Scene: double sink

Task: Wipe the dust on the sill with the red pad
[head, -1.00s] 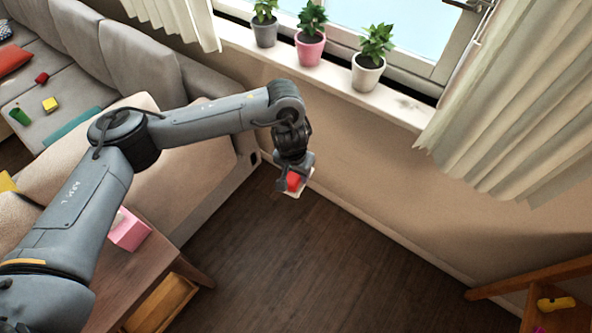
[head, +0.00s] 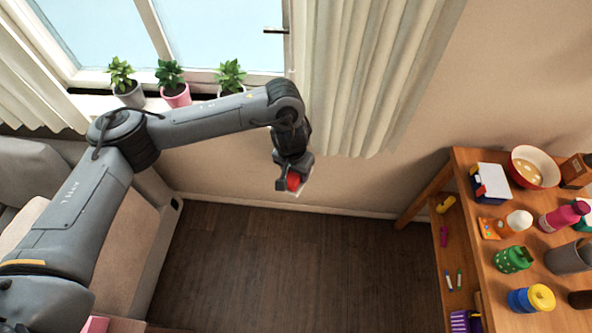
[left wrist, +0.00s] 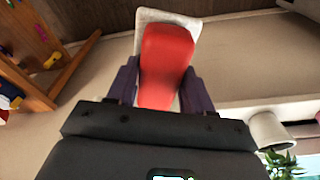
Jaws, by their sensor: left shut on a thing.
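My left gripper (head: 290,178) is shut on the red pad (head: 294,182) and holds it in the air over the dark floor, in front of the wall below the window. In the left wrist view the red pad (left wrist: 166,62) sits between the two dark fingers, with a whitish face at its far end. The pale window sill (head: 96,104) is at the upper left of the head view, partly behind my left arm. I cannot make out the dust on it now; the arm and curtain cover the sill's right part. My right gripper is not in view.
Potted plants in a grey pot (head: 131,96), a pink pot (head: 177,97) and a white pot stand on the sill. A curtain (head: 375,75) hangs right of the window. A wooden shelf (head: 470,215) crowded with items stands at the right. A sofa is at the left.

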